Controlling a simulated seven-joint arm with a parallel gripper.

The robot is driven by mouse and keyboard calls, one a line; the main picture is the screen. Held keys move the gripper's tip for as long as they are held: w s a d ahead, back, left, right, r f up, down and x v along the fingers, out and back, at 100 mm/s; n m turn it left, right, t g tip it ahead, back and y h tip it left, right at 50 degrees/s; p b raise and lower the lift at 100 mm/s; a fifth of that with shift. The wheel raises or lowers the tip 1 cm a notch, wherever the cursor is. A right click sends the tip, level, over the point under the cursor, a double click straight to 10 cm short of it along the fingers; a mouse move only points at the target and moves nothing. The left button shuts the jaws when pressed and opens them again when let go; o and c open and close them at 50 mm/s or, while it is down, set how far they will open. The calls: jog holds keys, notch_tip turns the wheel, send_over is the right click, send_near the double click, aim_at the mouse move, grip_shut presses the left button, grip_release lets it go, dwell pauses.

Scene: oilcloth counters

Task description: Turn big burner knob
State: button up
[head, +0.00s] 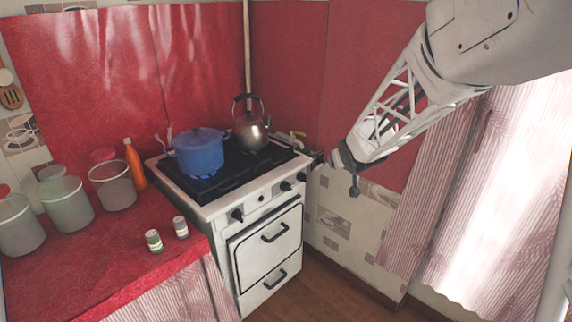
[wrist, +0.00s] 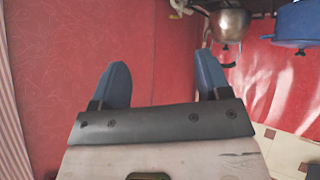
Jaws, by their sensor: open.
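The white stove (head: 219,206) has a row of dark knobs along its front panel, with a left knob (head: 237,215), a small middle one (head: 261,198), and right knobs (head: 285,185) and (head: 301,176). I cannot tell from their look which is the big burner knob. My gripper (head: 319,158) is at the stove's right front corner, near the rightmost knob; I cannot tell whether it touches the stove. In the wrist view my gripper (wrist: 163,80) has its two blue fingers wide apart with nothing between them. No knob shows clearly there.
A blue pot (head: 198,153) and a steel kettle (head: 250,131) stand on the cooktop. Left, a red counter (head: 110,262) holds jars, an orange bottle (head: 134,164) and two small shakers. Red walls close in behind; a striped curtain (head: 430,215) hangs at right.

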jog(key=w+a+f+n+t+y, duration=0.25)
jog(key=w+f, duration=0.45)
jog(key=w, duration=0.4)
jog(key=w+a+f+n+y, duration=0.1)
jog(key=w+a+f+y, duration=0.25)
jog(key=f, duration=0.35)
jog(key=w+a+f+n+y, duration=0.1)
jog(key=w+a+f+y, duration=0.1)
jog(key=w+f, duration=0.35)
jog(key=n+y, duration=0.2)
jog(key=y, duration=0.2)
send_near(290, 189)
jog(key=x, duration=0.3)
jog(key=shift+w+m+g, duration=0.25)
jog(key=shift+x, duration=3.85)
jog(key=c, duration=0.9)
